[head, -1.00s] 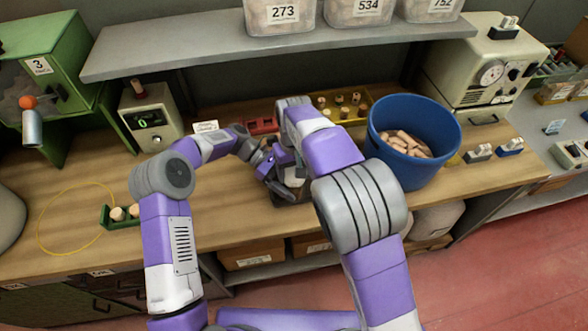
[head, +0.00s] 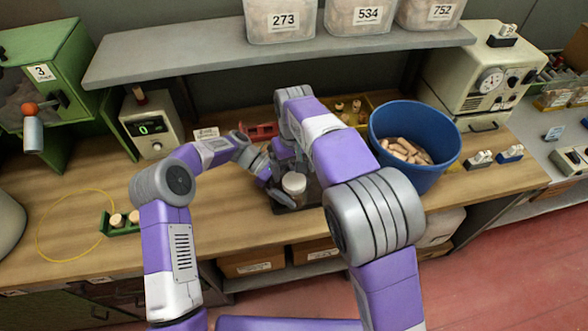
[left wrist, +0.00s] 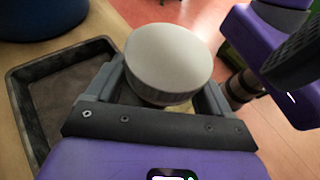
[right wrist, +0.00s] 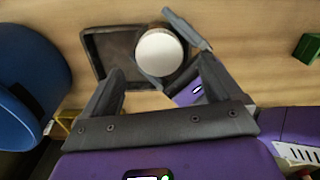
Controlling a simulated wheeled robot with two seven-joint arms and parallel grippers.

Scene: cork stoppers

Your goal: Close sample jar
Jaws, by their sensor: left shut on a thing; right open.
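The sample jar shows as a round white lid (head: 293,183) over a dark tray; the lid also shows in the left wrist view (left wrist: 168,58) and the right wrist view (right wrist: 159,52). The lid sits on top of the jar, whose body is mostly hidden; how tightly it is on I cannot tell. My left gripper (head: 281,190) is shut on the jar, with its fingers on either side just below the lid. My right gripper (right wrist: 160,68) is open and empty, with its fingers apart and pointing toward the lid. In the head view its fingers are largely hidden by my arm.
The dark shallow tray (right wrist: 98,42) lies beside and under the jar. A blue bin (head: 392,125) of corks stands to the right. A green holder with corks (head: 121,221) and a yellow loop (head: 38,237) lie at the left. A shelf (head: 180,60) overhangs the back.

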